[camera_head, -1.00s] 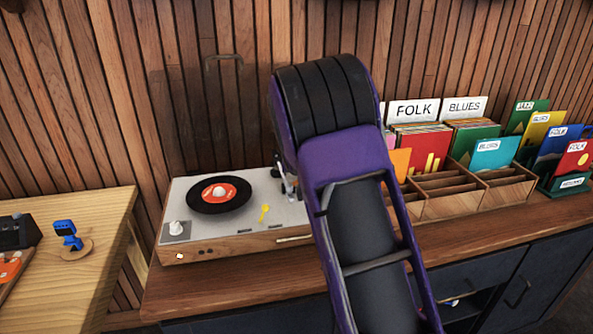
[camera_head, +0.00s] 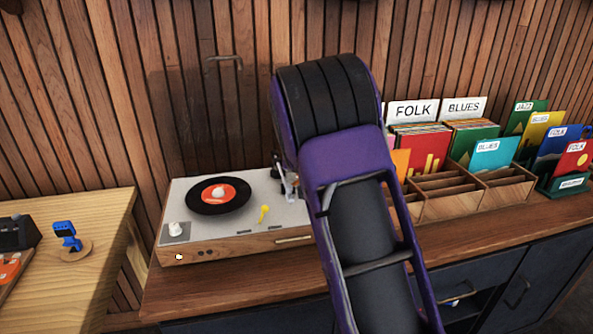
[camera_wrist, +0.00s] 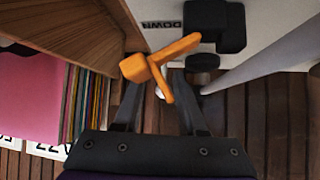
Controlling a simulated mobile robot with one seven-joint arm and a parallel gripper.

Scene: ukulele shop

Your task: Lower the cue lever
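The turntable (camera_head: 230,240) stands on the wooden counter with a black record with a red label (camera_head: 219,193) on its platter. In the wrist view, the orange cue lever (camera_wrist: 172,56) lies across the picture, just beside the printed word DOWN (camera_wrist: 161,24). Its thick end is at the left fingertip, and its arm points right and up. My gripper (camera_wrist: 158,88) is open, its fingers on either side of the lever's lower part; contact cannot be told. In the head view my purple arm hides most of the gripper and lever.
The black tonearm base (camera_wrist: 216,25) and a grey tube (camera_wrist: 255,66) are close to the right finger. A wooden record bin (camera_head: 455,203) stands right of my arm, with records close on the left in the wrist view.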

